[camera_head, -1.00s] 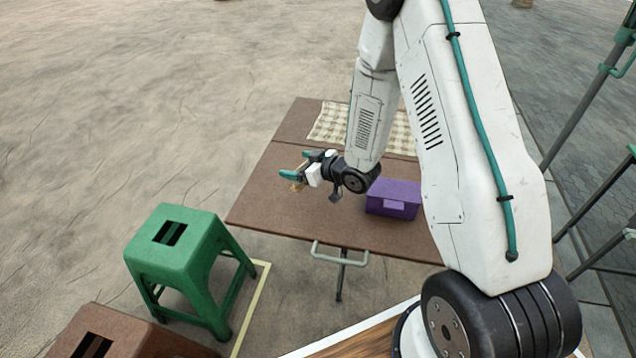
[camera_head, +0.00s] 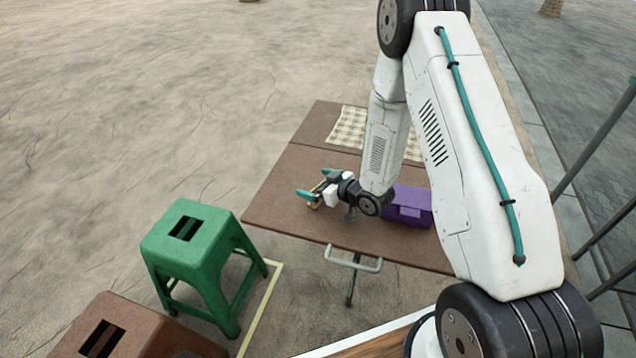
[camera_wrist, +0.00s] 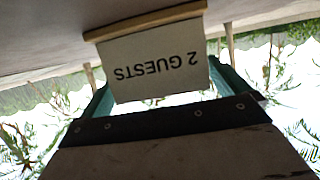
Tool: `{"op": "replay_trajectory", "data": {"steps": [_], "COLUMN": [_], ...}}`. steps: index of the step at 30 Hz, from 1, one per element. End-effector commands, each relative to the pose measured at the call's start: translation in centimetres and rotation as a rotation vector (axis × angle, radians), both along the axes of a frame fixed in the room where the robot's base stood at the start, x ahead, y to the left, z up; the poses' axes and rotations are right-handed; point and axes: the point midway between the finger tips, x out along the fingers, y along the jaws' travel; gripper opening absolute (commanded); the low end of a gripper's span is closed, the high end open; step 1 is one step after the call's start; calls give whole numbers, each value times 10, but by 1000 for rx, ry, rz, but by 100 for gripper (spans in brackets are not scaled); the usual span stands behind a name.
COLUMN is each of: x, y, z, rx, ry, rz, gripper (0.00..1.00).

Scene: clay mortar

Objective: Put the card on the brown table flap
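The card (camera_wrist: 158,68) is white, reads "2 GUESTS" upside down in the wrist view, and has a wooden strip as its base. My gripper (camera_wrist: 165,85) has its teal fingers at the card's two side edges and appears shut on it. In the head view my gripper (camera_head: 318,190) is low over the near brown table flap (camera_head: 275,205), towards its left side, with a small tan piece of the card's base between the fingers. The base is close to the brown surface; I cannot tell whether it touches.
A purple box (camera_head: 408,205) stands on the table right of my gripper, partly behind my arm. A checked cloth (camera_head: 350,128) lies on the far part. A green stool (camera_head: 195,240) and a brown stool (camera_head: 130,330) stand at the left. The flap's left end is clear.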

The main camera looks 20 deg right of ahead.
Motion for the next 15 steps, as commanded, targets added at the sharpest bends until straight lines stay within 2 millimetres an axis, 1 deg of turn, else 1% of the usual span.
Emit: {"op": "replay_trajectory", "data": {"steps": [5, 8, 11, 15], "x": [0, 0, -10, -33], "y": [0, 0, -8, -21], "z": [0, 4, 8, 18], "rx": [0, 0, 0, 0], "ry": [0, -1, 0, 1], "rz": [0, 0, -3, -4], "gripper": [100, 100, 100, 100]}}
